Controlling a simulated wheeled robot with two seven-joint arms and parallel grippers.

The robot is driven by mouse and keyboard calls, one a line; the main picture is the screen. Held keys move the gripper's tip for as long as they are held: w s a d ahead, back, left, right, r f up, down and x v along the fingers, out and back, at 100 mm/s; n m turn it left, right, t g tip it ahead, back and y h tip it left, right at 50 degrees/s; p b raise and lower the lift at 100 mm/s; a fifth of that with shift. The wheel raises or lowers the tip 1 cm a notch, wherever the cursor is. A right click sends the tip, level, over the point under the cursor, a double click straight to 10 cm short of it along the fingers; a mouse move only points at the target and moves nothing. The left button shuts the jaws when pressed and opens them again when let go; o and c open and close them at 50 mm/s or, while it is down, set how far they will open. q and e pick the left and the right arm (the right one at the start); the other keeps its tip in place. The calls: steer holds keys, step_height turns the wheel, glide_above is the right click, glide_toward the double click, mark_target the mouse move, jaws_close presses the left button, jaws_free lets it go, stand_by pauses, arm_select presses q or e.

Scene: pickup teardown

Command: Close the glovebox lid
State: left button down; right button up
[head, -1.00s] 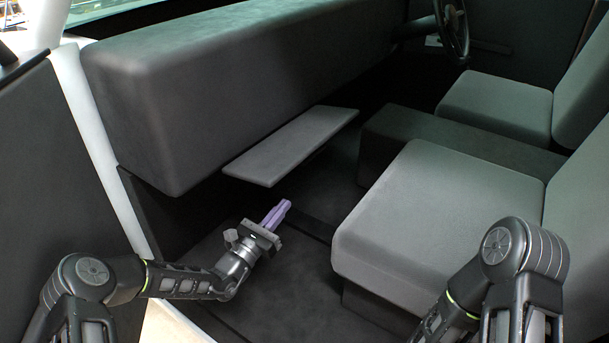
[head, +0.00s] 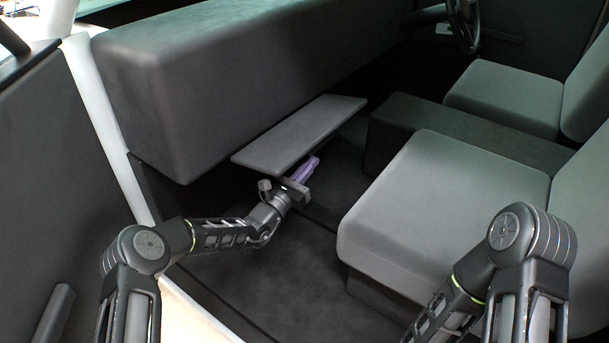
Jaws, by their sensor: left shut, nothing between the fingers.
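The glovebox lid (head: 299,135) is a flat grey panel that sticks out from under the dashboard (head: 230,75), hanging open. My left gripper (head: 309,166), with purple fingers, is shut and empty. It is just below the lid's near right edge, and its fingertips point up and away. I cannot tell whether the fingers touch the lid's underside. My right arm (head: 520,240) comes in at the lower right, and its gripper is outside the picture.
A grey passenger seat (head: 430,190) stands right of the lid. A dark console (head: 450,135) lies behind it, with another seat (head: 500,95) beyond. The dark floor (head: 315,275) between my left arm and the seat is clear. A white door sill (head: 205,315) runs at the lower left.

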arm_select(q)
steer(key=shift+r, duration=0.75)
arm_select(e)
steer(key=shift+r, duration=0.35)
